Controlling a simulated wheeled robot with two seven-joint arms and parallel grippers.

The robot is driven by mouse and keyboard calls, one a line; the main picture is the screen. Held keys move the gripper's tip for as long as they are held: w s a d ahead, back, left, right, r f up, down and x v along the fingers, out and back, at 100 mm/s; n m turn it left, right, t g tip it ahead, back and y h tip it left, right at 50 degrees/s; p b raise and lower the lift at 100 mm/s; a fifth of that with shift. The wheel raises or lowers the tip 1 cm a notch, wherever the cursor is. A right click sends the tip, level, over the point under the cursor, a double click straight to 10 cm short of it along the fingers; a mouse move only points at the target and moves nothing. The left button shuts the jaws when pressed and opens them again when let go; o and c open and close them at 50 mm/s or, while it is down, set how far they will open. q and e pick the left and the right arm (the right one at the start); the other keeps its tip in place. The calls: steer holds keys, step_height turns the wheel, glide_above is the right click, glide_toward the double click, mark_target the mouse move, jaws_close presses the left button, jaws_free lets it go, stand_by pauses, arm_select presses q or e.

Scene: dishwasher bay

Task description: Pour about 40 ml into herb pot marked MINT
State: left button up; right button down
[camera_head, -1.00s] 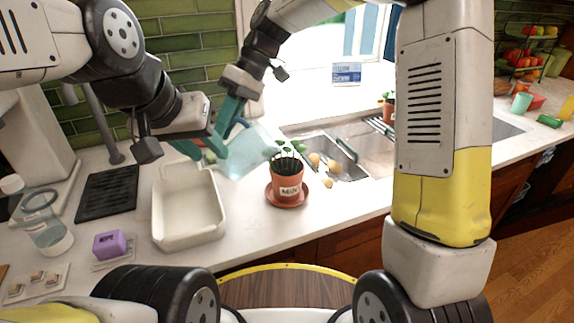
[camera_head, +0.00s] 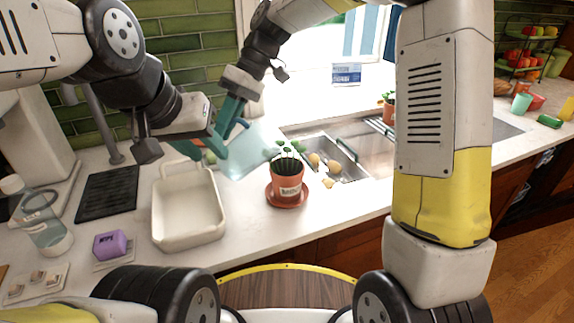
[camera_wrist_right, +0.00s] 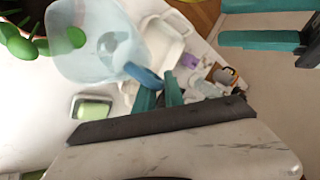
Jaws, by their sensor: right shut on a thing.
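No stream is visible, and the water level cannot be told. My left gripper (camera_head: 198,145) is empty left of the jug; its fingers stand apart in the wrist view (camera_wrist_right: 275,22).
A cream basin (camera_head: 188,240) stands left of the pot. A clear bottle (camera_head: 50,235), a purple block (camera_head: 110,244) and a black mat (camera_head: 106,194) are farther left. The sink (camera_head: 350,160) lies behind the pot.

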steer(key=shift+a, duration=0.1)
stand_by(0.6)
steer(key=shift+s+a+f+t+h+b, duration=0.15)
steer(key=shift+a+h+b, duration=0.15)
steer(key=shift+h, duration=0.25)
steer(key=shift+s+a+f+t+h+b, duration=0.15)
steer(key=shift+a+h+b, duration=0.15)
steer(key=shift+h, duration=0.25)
steer(key=a+f+m+t+h+b, duration=0.1)
steer(key=a+f+h+b, duration=0.2)
steer(key=f+h, duration=0.4)
steer(key=shift+s+a+f+m, duration=0.4)
steer(key=shift+a+f, duration=0.3)
steer(key=shift+f, duration=0.9)
steer(key=shift+h, duration=0.3)
